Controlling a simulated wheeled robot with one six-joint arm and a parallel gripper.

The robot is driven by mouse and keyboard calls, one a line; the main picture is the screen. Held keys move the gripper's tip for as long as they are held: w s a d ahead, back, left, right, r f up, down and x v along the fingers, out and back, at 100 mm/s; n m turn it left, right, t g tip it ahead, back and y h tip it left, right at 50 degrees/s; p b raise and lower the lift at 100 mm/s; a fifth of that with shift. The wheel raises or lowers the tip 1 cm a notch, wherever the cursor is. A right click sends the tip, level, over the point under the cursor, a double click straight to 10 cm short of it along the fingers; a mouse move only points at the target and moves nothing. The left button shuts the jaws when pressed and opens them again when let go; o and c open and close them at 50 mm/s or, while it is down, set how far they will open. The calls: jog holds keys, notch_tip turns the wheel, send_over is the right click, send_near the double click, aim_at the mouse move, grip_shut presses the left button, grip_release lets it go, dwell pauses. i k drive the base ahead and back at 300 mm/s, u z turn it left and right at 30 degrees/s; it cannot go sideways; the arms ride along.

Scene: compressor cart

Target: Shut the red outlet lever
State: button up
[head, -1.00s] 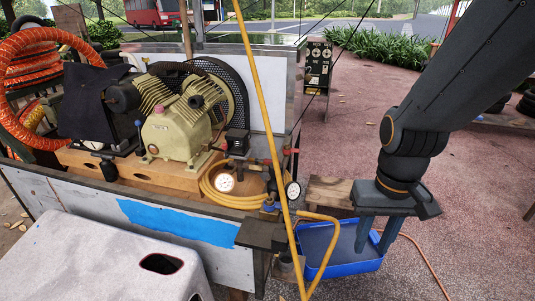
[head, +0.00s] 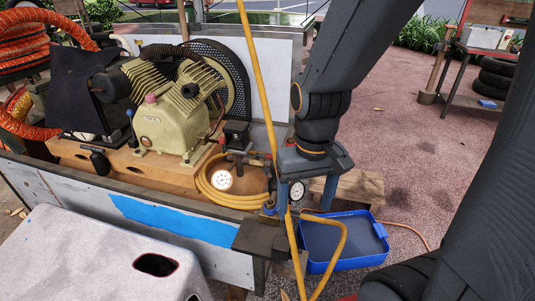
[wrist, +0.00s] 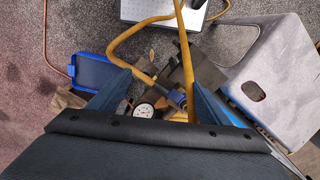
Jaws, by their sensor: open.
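The red outlet lever cannot be clearly made out now; my wrist and gripper cover the right end of the compressor's outlet piping in the head view. My gripper (head: 306,196) is open and points down at the cart's right end. A white dial gauge (head: 297,190) shows between its fingers in the head view. In the wrist view the open fingers of my gripper (wrist: 158,98) have the gauge (wrist: 143,110) and a blue hose fitting (wrist: 177,99) between them in the picture. I cannot tell whether anything touches the fingers.
The cream compressor (head: 172,122) sits on a wooden base. A coiled yellow hose (head: 232,196) and another gauge (head: 221,180) lie left of my gripper. A yellow hose (head: 262,110) runs upright close by. A blue tray (head: 345,243) is below right; a pale stool (head: 90,255) stands front left.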

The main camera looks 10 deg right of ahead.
aim_at(268, 155)
jog(key=k, duration=1.6)
jog(key=u, duration=0.15)
jog(key=i, duration=1.9)
jog(key=z, duration=0.4)
